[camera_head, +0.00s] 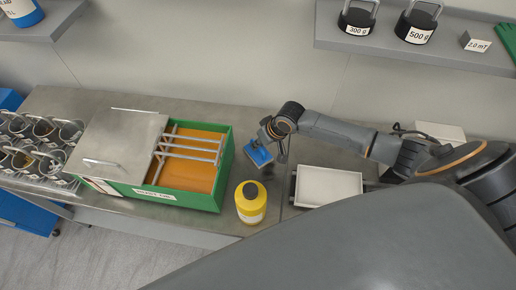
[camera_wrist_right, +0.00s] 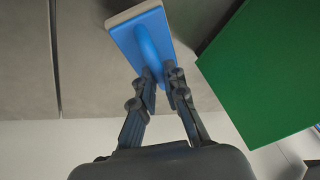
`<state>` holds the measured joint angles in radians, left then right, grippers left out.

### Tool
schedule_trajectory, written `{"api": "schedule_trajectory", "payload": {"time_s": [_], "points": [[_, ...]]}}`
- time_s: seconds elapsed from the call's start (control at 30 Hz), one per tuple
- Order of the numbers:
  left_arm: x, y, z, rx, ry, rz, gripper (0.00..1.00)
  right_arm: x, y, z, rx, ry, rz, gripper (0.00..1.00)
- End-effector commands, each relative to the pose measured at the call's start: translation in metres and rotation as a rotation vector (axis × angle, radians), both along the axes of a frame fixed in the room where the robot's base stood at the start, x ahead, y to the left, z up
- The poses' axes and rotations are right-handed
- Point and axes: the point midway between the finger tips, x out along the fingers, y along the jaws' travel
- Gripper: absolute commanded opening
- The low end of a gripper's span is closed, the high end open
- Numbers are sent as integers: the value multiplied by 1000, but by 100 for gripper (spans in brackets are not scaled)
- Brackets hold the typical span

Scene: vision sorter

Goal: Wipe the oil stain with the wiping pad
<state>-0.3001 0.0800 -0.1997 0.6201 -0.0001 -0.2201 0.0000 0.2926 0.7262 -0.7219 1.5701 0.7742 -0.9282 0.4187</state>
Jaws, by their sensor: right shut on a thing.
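The wiping pad (camera_head: 259,153) is blue with a pale sole. My right gripper (camera_head: 275,133) is shut on its handle and holds it over the counter, between the green box and the white tray. In the right wrist view the blue wiping pad (camera_wrist_right: 146,38) shows with its curved handle between the fingertips of my right gripper (camera_wrist_right: 160,84). I cannot tell from these views whether the pad touches the counter. I cannot make out the oil stain in either view. My left gripper is not in view.
The green box (camera_head: 225,160), with orange inside and metal bars, stands left of the pad. A yellow container (camera_head: 251,203) stands in front. A white tray (camera_head: 327,171) lies to the right. Several metal cups (camera_head: 42,128) stand at the far left. Shelves hold weights (camera_head: 356,18) above.

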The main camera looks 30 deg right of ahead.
Motion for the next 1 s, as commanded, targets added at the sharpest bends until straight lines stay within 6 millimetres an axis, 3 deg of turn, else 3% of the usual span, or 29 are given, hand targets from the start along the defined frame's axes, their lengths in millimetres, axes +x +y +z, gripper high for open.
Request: {"api": "schedule_trajectory", "payload": {"time_s": [0.23,0.6,1.0], "points": [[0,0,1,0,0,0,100,0,-5,0,-3,3,1,0],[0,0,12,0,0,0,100,-16,-25,0,-3,4,1,0],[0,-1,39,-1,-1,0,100,-41,-5,0,0,7,2,0]]}}
